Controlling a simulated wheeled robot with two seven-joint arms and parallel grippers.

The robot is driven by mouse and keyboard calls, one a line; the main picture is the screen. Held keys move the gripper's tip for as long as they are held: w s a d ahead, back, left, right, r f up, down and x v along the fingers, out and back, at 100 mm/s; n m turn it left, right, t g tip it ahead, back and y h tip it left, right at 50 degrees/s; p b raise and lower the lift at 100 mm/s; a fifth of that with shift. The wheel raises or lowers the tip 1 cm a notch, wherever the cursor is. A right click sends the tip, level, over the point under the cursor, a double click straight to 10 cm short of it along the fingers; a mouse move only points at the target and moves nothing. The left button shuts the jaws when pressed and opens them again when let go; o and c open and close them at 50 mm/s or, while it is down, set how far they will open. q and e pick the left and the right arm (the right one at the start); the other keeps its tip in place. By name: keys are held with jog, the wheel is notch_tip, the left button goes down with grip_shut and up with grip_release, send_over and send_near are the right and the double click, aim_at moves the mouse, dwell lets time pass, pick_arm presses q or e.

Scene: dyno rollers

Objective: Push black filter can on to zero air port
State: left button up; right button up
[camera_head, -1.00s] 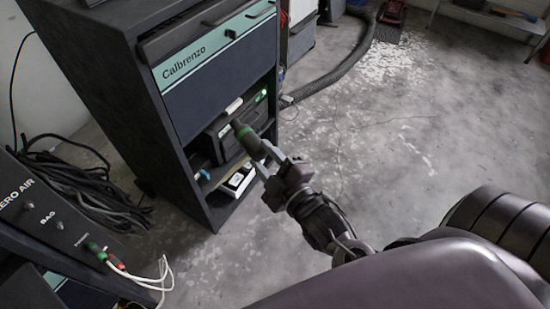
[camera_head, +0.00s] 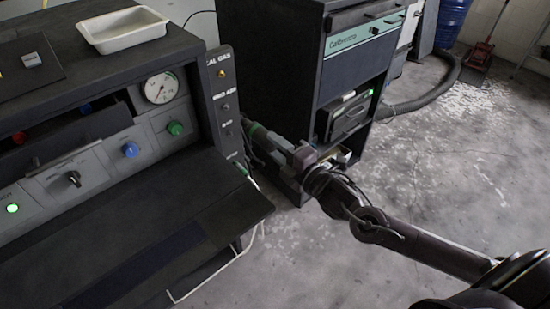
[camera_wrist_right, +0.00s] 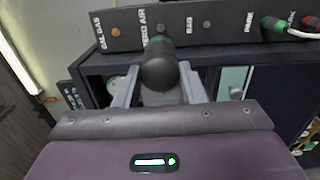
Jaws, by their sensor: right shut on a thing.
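My right gripper (camera_head: 281,147) is shut on the black filter can (camera_head: 261,137), whose green end points toward the port panel (camera_head: 234,150). In the right wrist view the dark can (camera_wrist_right: 160,72) sits between the two fingers, its rounded end toward the camera. The zero air port (camera_wrist_right: 160,28) shows just above the can's far green end in that view. The zero air port (camera_head: 224,106) also shows on the panel in the head view, left of and above the can. I cannot tell whether the can touches the panel. My left gripper is not in view.
The panel also carries a cal gas port (camera_head: 221,73), a bag port (camera_head: 228,133) and a green connector (camera_wrist_right: 273,25) at park. A dark console with a gauge (camera_head: 160,88) and a fold-out shelf (camera_head: 150,230) stands left. The Calbrenzo cabinet (camera_head: 270,70) stands behind the gripper.

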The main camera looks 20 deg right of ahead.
aim_at(259, 133)
jog(key=shift+w+a, duration=0.1)
jog(key=shift+w, duration=0.25)
jog(key=b+x, duration=0.1)
jog(key=x, duration=0.2)
jog(key=shift+w+f+b, duration=0.1)
jog(key=shift+w+b, duration=0.1)
jog(key=shift+b, duration=0.15)
jog(key=shift+w+a, duration=0.2)
jog(key=shift+w, duration=0.4)
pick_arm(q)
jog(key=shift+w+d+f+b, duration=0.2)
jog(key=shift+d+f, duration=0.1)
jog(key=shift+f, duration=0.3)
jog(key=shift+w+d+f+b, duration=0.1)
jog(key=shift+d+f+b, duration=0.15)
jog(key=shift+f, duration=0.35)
pick_arm(e)
jog(key=shift+w+a, duration=0.2)
jog(key=shift+w, duration=0.45)
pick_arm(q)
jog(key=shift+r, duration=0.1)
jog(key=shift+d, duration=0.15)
pick_arm(e)
jog(key=shift+w+a, duration=0.1)
jog(key=shift+w, duration=0.15)
